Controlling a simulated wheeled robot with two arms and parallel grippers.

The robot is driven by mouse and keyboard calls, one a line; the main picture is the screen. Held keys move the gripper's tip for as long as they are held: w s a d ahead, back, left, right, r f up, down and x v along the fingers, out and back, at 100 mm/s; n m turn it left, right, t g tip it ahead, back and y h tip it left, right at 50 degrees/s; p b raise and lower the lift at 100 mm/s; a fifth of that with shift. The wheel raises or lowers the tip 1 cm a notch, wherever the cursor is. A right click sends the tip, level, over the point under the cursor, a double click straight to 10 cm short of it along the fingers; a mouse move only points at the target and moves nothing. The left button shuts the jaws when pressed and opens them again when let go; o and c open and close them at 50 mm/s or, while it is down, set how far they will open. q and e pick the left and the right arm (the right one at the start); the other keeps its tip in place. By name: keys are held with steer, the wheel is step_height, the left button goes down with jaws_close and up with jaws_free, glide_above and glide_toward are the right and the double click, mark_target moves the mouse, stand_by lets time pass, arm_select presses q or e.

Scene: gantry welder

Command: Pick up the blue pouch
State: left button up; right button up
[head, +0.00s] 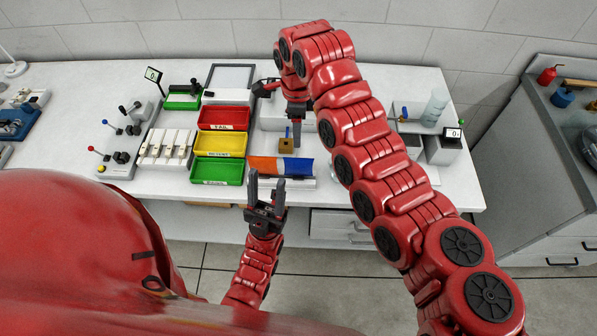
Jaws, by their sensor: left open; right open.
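The blue pouch (298,168) lies at the front edge of the white bench, right beside an orange piece (262,163). I cannot tell whether the two are joined. My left gripper (267,182) is open and empty, its fingers pointing up the picture, just in front of the orange piece and left of the blue pouch. Whether it touches anything is unclear. My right arm arches over the bench, and my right gripper (297,132) hangs down behind the blue pouch, open. Its fingers are small and partly hidden, and I see no pouch in it.
Red (223,118), yellow (219,143) and green (217,171) bins stand left of the pouch. A small yellow block with a blue top (286,140) stands close to my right gripper. A grey cabinet (535,150) stands at the right.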

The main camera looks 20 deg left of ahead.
glide_above(298, 159)
step_height(298, 159, down, 5)
steer(key=shift+s+a+r, duration=0.1)
steer(key=shift+a+r, duration=0.05)
step_height(298, 159, down, 7)
steer(key=b, duration=0.3)
steer(key=shift+r, duration=0.2)
steer(key=shift+f, duration=0.3)
steer(key=f+p, duration=0.3)
steer(key=shift+w+f, duration=0.25)
steer(key=shift+f, duration=0.9)
steer(key=shift+f, duration=0.25)
jaws_close()
